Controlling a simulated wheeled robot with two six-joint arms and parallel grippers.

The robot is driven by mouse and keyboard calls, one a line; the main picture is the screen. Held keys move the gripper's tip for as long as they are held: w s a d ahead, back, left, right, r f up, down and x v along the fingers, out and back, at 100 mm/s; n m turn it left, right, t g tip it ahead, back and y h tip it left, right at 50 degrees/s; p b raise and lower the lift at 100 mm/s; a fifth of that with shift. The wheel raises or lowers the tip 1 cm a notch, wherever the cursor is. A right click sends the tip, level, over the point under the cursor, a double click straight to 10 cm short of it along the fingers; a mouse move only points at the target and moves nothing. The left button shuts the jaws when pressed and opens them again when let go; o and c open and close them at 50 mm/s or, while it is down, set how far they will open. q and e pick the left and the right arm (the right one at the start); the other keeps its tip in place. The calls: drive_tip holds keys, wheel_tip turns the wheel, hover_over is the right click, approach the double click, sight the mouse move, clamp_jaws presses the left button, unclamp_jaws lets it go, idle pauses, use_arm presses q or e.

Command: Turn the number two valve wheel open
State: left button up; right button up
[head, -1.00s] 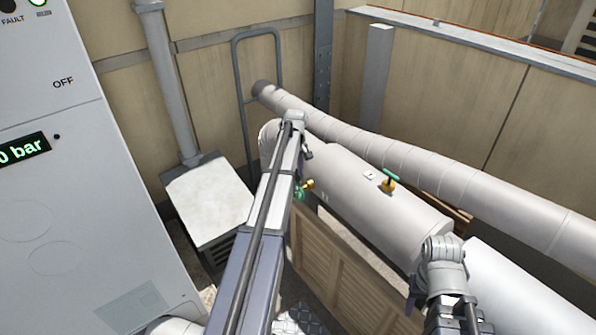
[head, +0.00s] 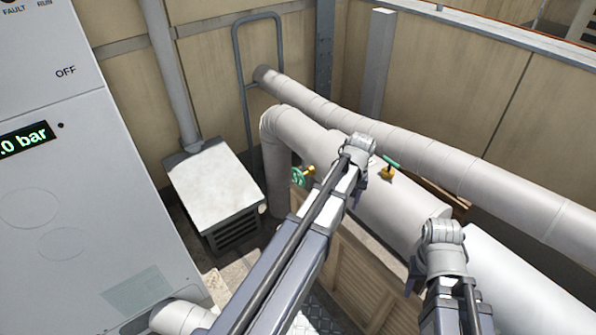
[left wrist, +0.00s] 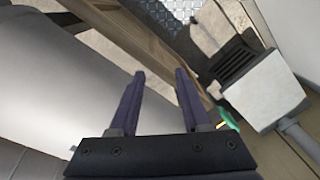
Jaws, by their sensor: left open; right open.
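A green valve wheel with a brass stem (head: 299,176) sticks out from the side of the large wrapped pipe in the head view. Its green edge also shows at the right of the left wrist view (left wrist: 228,117). A second green handle on a brass valve (head: 391,165) stands on top of the same pipe. I cannot read a number on either. My left gripper (left wrist: 160,73) is open and empty, to the right of the side wheel in the head view and apart from it. My right gripper (head: 411,275) is mostly hidden by its arm at the lower right.
The wrapped pipe (head: 398,208) runs diagonally beside a thinner pipe (head: 430,160). A wooden slatted crate (head: 350,275) stands below it. A grey box (head: 214,185) and a panelled cabinet (head: 75,190) stand left. Open floor shows between box and crate.

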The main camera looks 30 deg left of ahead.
use_arm(q)
drive_tip(key=s+d+f+m, duration=0.1)
drive_tip(key=s+d+m, duration=0.4)
drive_tip(key=s+d, duration=0.55)
drive_tip(key=n+t+y+b, duration=0.4)
drive_tip(key=n+y+b, duration=0.4)
drive_tip(key=n, duration=0.5)
approach(295, 171)
drive_tip(key=shift+h, duration=0.3)
drive_tip(key=x, duration=0.1)
drive_tip(key=b+x, duration=0.1)
drive_tip(key=x, duration=0.2)
drive_tip(key=shift+w+d+f, duration=0.15)
drive_tip(key=shift+w+d, duration=0.15)
drive_tip(key=shift+w, duration=0.05)
drive_tip(key=shift+w+a+r+n, duration=0.1)
drive_tip(key=shift+a+r+n, duration=0.1)
drive_tip(key=shift+a+n, duration=0.2)
drive_tip(key=b+x, duration=0.5)
drive_tip(key=x, duration=0.2)
drive_tip(key=shift+d, duration=0.1)
drive_tip(key=shift+a+f+b, duration=0.3)
drive_tip(key=shift+a+b, duration=0.05)
drive_tip(key=shift+b, duration=0.15)
drive_tip(key=shift+c, duration=0.2)
clamp_jaws()
